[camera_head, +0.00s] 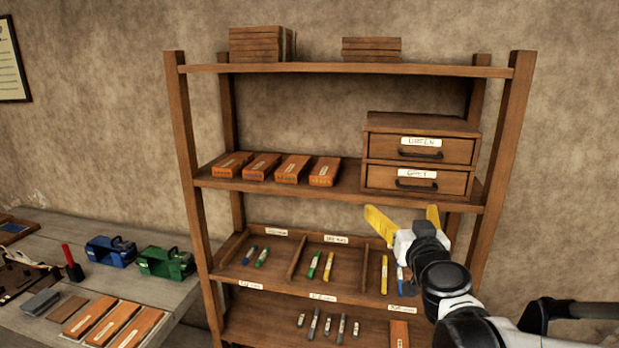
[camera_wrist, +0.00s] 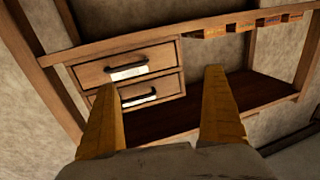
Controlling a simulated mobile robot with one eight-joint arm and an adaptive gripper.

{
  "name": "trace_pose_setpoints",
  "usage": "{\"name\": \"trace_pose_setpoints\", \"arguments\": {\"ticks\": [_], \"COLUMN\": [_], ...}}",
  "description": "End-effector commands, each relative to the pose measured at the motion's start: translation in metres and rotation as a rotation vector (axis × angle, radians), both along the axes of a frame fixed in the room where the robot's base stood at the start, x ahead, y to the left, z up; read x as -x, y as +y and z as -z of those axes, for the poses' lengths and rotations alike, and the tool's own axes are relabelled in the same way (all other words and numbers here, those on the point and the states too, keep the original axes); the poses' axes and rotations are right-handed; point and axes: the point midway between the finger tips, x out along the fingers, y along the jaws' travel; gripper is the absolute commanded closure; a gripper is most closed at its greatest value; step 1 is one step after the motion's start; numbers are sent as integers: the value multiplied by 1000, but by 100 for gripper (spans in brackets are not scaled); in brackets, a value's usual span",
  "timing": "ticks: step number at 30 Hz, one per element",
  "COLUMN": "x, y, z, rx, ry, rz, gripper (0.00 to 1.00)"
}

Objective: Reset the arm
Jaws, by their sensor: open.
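My gripper (camera_head: 405,222) has yellow fingers spread wide apart with nothing between them. It is in front of the wooden shelf unit (camera_head: 180,150), just below the two-drawer cabinet (camera_head: 420,122). My arm reaches in from the lower right of the head view. In the wrist view my gripper (camera_wrist: 165,110) shows both fingers open. The cabinet (camera_wrist: 125,75) is beyond them, tilted in the picture, with both drawers shut. The fingers appear apart from the cabinet and shelf.
Several orange boxes (camera_head: 290,169) lie on the middle shelf. A divided tray (camera_head: 297,258) holds coloured markers below. On the left bench (camera_head: 70,240) are a blue device (camera_head: 110,251), a green device (camera_head: 166,262) and more orange boxes (camera_head: 112,325). Brown boards (camera_head: 257,44) are stacked on top.

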Motion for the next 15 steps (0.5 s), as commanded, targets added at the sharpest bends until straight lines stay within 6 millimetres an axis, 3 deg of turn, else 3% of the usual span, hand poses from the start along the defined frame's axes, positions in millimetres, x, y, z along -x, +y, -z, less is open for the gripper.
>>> {"name": "trace_pose_setpoints", "arguments": {"ticks": [3,6,9,12,15], "x": [44,95,148,194,230], "y": [61,94,99,87,69], "z": [50,110,171,220,252], "rx": [-3,-14,-23,-29,-31], "ry": [123,323,539,721,845], "rz": [-207,-315,-324,-262,-176], "gripper": [0,0,0,0,0]}}
